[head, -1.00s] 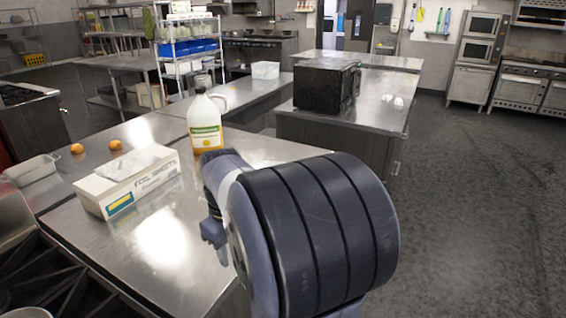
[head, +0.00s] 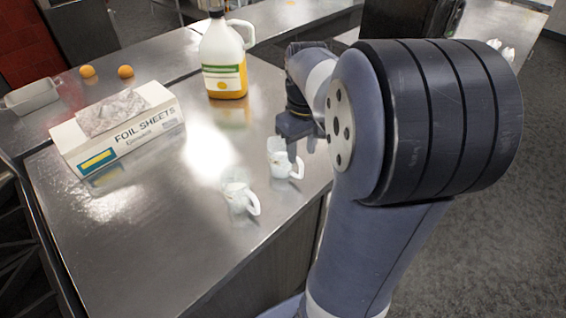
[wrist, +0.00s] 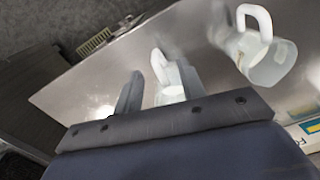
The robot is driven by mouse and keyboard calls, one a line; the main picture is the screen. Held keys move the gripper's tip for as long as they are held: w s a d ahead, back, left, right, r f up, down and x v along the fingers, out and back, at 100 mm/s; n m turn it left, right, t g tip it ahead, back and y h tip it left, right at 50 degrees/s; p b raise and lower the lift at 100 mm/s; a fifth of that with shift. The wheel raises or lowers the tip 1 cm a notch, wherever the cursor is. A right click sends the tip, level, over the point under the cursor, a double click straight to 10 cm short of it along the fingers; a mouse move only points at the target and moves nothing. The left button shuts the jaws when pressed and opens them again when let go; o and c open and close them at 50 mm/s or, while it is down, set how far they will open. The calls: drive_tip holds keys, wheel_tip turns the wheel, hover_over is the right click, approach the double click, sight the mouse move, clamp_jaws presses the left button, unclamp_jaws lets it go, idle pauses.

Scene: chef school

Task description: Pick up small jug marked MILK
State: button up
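Two small white jugs stand on the steel counter in the head view. The nearer jug (head: 237,192) is left of the farther jug (head: 279,158), and both handles point right. I cannot read a MILK marking on either. The other jug (wrist: 267,60) is at upper right, clear of the fingers.
A foil sheets box (head: 120,130) lies on the left of the counter (head: 150,225). A large jug with a yellow and green label (head: 224,62) stands behind. Two orange round items (head: 125,72) and a metal pan (head: 32,97) are farther back. The counter's right edge is close to the farther jug.

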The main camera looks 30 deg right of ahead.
sight(301, 178)
drive_tip(key=shift+w+d+f, duration=0.15)
drive_tip(key=shift+d+f, duration=0.05)
drive_tip(key=shift+d, duration=0.1)
drive_tip(key=f, duration=1)
drive_tip(key=shift+w+d+f, duration=0.1)
drive_tip(key=shift+w+f, duration=0.1)
drive_tip(key=shift+w, duration=0.05)
drive_tip(key=shift+c, duration=0.6)
clamp_jaws()
